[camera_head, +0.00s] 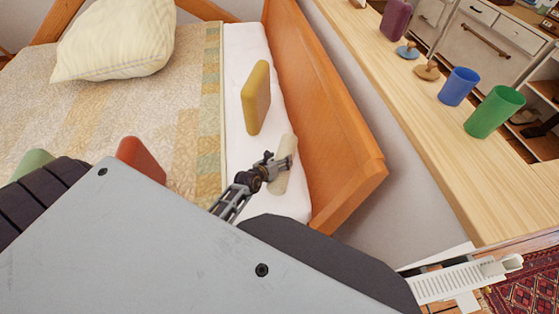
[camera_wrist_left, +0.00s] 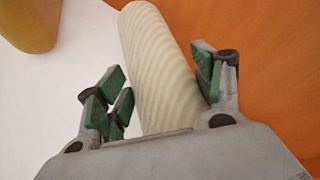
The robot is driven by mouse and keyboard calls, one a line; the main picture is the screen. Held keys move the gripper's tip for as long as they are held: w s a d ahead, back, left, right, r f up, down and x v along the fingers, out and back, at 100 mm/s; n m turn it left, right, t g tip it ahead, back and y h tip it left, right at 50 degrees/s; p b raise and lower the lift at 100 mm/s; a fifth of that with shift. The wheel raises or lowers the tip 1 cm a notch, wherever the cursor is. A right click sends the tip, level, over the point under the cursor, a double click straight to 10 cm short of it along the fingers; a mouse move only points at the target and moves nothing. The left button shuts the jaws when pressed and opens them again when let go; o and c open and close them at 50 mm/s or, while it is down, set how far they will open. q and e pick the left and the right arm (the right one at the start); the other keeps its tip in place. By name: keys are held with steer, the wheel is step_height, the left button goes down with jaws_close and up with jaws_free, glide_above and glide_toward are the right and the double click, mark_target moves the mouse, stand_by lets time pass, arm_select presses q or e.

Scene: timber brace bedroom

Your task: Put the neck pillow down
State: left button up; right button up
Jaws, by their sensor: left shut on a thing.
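The neck pillow, a cream ribbed roll (camera_head: 284,170), is at the white edge strip of the bed, beside the wooden board. My left gripper (camera_head: 271,165) is shut on it. In the left wrist view the neck pillow (camera_wrist_left: 160,65) lies between the green-padded fingers of my left gripper (camera_wrist_left: 160,90), with its far end beyond the fingertips. The view does not settle whether the roll touches the sheet. My right gripper is not in view.
A yellow block-like cushion (camera_head: 256,97) stands on the white sheet (camera_head: 241,45) just beyond the roll. The wooden bed board (camera_head: 318,110) rises close on the right. A wooden counter (camera_head: 410,90) holds a blue cup (camera_head: 459,87) and a green cup (camera_head: 494,111).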

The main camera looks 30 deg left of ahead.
arm_select(q)
steer(key=o, duration=1.3)
steer(key=shift+c, duration=0.2)
steer(key=shift+r, duration=0.1)
steer(key=shift+p+v, duration=0.3)
steer(key=shift+v, duration=1.5)
steer(key=v, duration=0.8)
steer(key=shift+s+p, duration=0.2)
steer(key=shift+p, duration=0.2)
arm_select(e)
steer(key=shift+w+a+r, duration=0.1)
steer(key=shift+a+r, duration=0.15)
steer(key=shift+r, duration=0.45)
